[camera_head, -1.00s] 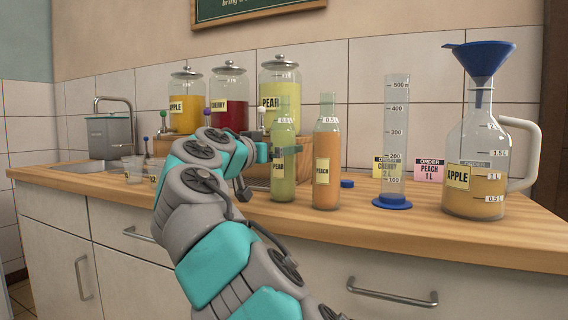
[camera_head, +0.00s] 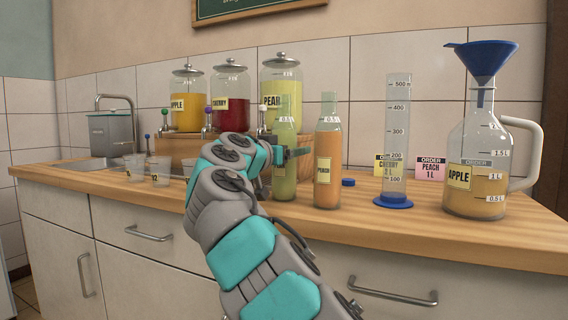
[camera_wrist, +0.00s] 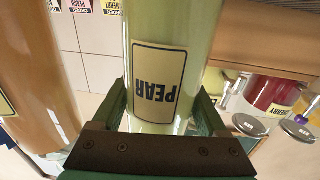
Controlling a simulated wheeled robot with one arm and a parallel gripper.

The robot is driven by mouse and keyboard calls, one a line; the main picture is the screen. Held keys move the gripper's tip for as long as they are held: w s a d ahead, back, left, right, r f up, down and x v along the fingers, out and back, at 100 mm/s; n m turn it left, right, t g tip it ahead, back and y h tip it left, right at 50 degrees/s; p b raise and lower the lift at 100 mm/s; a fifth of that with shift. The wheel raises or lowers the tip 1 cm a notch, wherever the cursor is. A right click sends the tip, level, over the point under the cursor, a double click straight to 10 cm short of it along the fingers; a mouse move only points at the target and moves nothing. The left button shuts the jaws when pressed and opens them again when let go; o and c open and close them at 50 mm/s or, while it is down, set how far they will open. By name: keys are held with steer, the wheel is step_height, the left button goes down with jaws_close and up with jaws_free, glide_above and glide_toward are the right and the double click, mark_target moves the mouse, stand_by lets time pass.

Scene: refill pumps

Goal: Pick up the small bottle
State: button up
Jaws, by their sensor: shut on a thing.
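The small green bottle with the PEAR label (camera_head: 284,188) stands upright on the counter, partly covered by my arm in the head view. My gripper (camera_wrist: 165,110) is shut on it; in the wrist view one finger lies on each side of the bottle (camera_wrist: 158,28) beside its label. In the head view the gripper (camera_head: 290,153) is at the bottle's middle height. A similar orange bottle with the PEACH label (camera_head: 327,182) stands just right of it, apart from it, and also shows in the wrist view (camera_wrist: 30,70).
A measuring cylinder (camera_head: 398,140) and an APPLE jug (camera_head: 477,190) with a blue funnel (camera_head: 482,60) stand to the right. A blue cap (camera_head: 348,182) lies behind the orange bottle. Dispenser jars (camera_head: 230,97) stand behind; small cups (camera_head: 134,166) are at left.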

jaws_close()
stand_by(0.3)
steer(key=shift+r, duration=0.2)
